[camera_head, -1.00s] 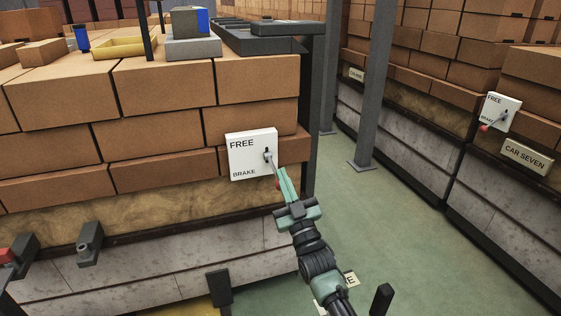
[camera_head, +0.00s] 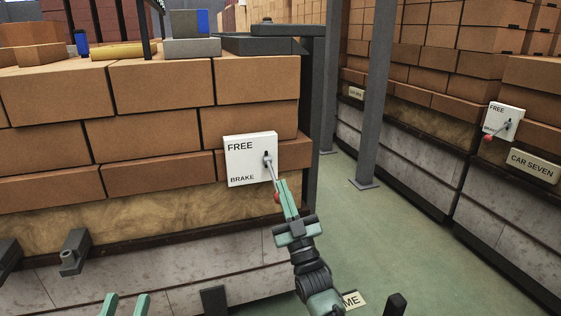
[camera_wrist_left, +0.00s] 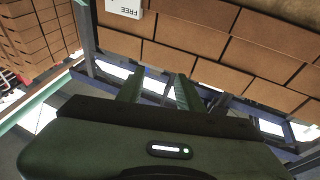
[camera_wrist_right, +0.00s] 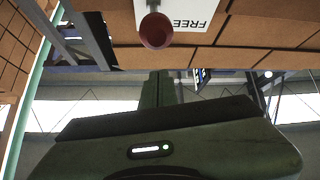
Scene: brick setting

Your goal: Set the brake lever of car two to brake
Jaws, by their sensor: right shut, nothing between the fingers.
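The white brake plate (camera_head: 250,160), marked FREE above and BRAKE below, is fixed to the front brick stack. Its grey lever slants down from the slot toward the BRAKE side and ends in a red knob (camera_head: 277,197). My right gripper (camera_head: 287,190) is shut and empty, its fingertips beside the knob and partly covering it. In the right wrist view the knob (camera_wrist_right: 155,30) hangs just beyond the fingertips; contact cannot be told. My left gripper (camera_head: 126,304) is open and empty at the bottom edge, well away from the plate. No car number shows on this stack.
A similar plate (camera_head: 503,122) with a red-knobbed lever is on the right stack, above a CAR SEVEN sign (camera_head: 533,165). A grey post (camera_head: 372,110) stands in the aisle. Grey brackets (camera_head: 74,252) jut out at lower left.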

